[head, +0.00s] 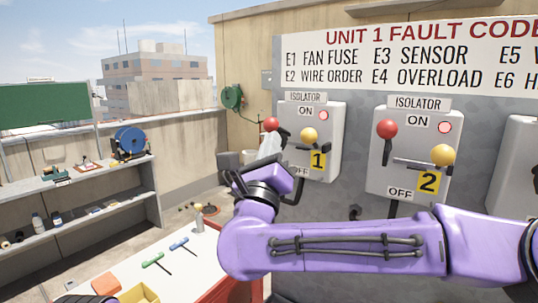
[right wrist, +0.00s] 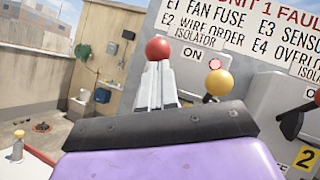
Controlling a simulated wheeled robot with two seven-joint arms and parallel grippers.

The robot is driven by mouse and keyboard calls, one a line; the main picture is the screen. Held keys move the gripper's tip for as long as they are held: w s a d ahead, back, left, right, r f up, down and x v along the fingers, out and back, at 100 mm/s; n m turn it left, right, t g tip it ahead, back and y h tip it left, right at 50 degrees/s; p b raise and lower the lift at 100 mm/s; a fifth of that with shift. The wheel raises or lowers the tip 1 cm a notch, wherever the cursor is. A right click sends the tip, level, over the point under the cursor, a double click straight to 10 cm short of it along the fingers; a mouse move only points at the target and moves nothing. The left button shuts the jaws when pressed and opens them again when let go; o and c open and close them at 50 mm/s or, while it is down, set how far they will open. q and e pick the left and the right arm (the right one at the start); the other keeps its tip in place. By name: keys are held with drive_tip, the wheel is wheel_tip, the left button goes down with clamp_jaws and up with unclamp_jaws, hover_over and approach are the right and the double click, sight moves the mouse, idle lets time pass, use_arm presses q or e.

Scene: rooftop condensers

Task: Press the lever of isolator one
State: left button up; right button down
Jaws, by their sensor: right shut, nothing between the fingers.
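Isolator one (head: 325,165) is a grey wall box with a yellow "1" label, ON at the top, OFF at the bottom and a lit red lamp (head: 323,115). Its lever's red ball (head: 271,124) is at the upper left, level with ON. A yellow ball (head: 309,135) sits on its front. My right gripper (head: 272,141) is shut and empty, its tips just below the red ball. In the right wrist view the red ball (right wrist: 158,48) appears right above the fingertips (right wrist: 157,68). I cannot tell whether they touch. The gripper hides part of the lever. My left gripper is not in view.
Isolator two (head: 411,165), with its own red and yellow balls, is to the right. A fault code sign (head: 420,62) hangs above. A bench (head: 185,272) with T-handled tools is at lower left; shelves (head: 80,195) stand behind it.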

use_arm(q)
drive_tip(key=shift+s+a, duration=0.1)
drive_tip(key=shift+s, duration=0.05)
use_arm(e)
drive_tip(key=shift+w+d+r+g, duration=0.15)
drive_tip(key=shift+r+g, duration=0.15)
drive_tip(key=shift+r, duration=0.65)
